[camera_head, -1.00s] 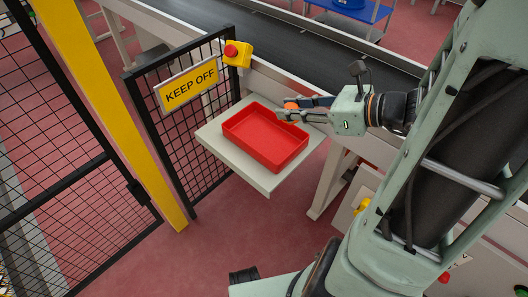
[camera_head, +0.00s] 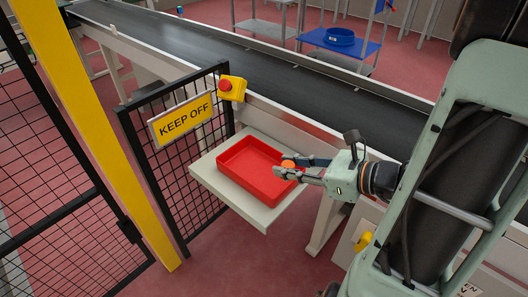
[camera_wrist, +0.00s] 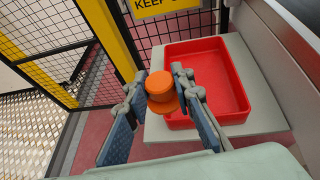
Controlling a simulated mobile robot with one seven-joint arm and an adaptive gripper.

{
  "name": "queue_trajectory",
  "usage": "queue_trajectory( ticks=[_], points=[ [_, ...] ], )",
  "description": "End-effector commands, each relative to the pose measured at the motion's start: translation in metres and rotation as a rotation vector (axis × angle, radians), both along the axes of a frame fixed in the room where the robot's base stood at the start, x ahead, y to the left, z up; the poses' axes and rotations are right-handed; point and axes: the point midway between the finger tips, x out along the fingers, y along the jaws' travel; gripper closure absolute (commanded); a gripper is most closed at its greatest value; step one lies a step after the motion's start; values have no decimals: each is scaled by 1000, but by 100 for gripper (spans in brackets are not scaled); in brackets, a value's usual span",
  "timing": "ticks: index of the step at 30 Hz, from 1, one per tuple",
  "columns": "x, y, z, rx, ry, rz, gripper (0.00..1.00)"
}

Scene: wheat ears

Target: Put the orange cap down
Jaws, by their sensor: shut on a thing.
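The orange cap (camera_wrist: 161,88) is held between the two fingers of my gripper (camera_wrist: 160,98) in the wrist view. In the head view the cap (camera_head: 288,164) shows as a small orange spot at the fingertips of my gripper (camera_head: 287,169), partly hidden by them. The gripper is at the right edge of a red tray (camera_head: 234,161), which sits on a pale shelf (camera_head: 213,184). In the wrist view the red tray (camera_wrist: 241,108) lies behind and to the right of the cap. The cap's exact height above the tray or shelf is hard to tell.
A conveyor (camera_head: 270,70) runs behind the shelf. A black mesh fence with a KEEP OFF sign (camera_head: 182,120) stands left of the shelf, beside a yellow post (camera_head: 105,150). A yellow box with a red button (camera_head: 232,88) is at the fence top. The tray looks empty.

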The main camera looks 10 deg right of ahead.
Motion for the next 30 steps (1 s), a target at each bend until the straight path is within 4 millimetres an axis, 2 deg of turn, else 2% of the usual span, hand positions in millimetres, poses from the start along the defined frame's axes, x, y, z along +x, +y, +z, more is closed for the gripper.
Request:
queue_trajectory(
  ticks=[1,4,6,12,18,26,30],
  points=[
    [1,2,5,5,6,1,90],
    [3,3,2,3,10,1,90],
    [21,7,-17,-2,4,7,90],
    [71,14,-40,-2,4,5,90],
    [100,18,-75,-1,5,2,90],
    [114,20,-89,-2,5,1,90],
    [120,20,-108,0,8,-1,90]
  ],
)
